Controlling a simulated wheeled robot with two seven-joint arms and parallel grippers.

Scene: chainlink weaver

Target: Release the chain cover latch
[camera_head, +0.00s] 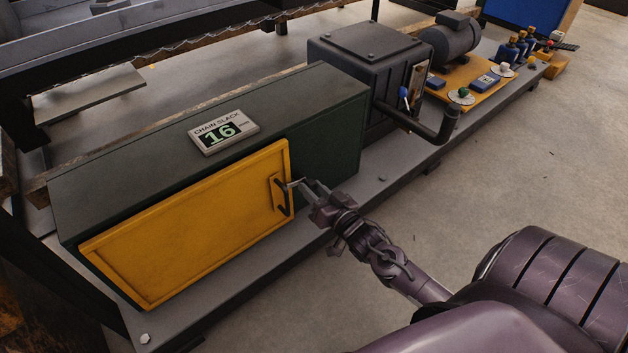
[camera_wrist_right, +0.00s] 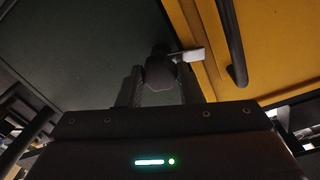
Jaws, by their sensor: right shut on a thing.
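The yellow chain cover (camera_head: 190,225) is closed on the front of the dark green housing (camera_head: 335,115). A dark bar handle (camera_head: 283,197) is near its right end, and it also shows in the right wrist view (camera_wrist_right: 231,45). The latch sits at the cover's right edge; its pale tab (camera_wrist_right: 190,55) reaches over the yellow edge in the right wrist view. My right gripper (camera_head: 312,190) is at the latch, right of the handle. In the right wrist view its fingers (camera_wrist_right: 158,88) are shut on the latch's dark knob (camera_wrist_right: 160,70). My left gripper is not in view.
A chain slack display (camera_head: 223,131) reading 16 sits on top of the housing. A dark gearbox with a crank handle (camera_head: 435,125) stands to the right. Further right are a motor (camera_head: 450,40) and a yellow board with small parts. The floor in front is clear.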

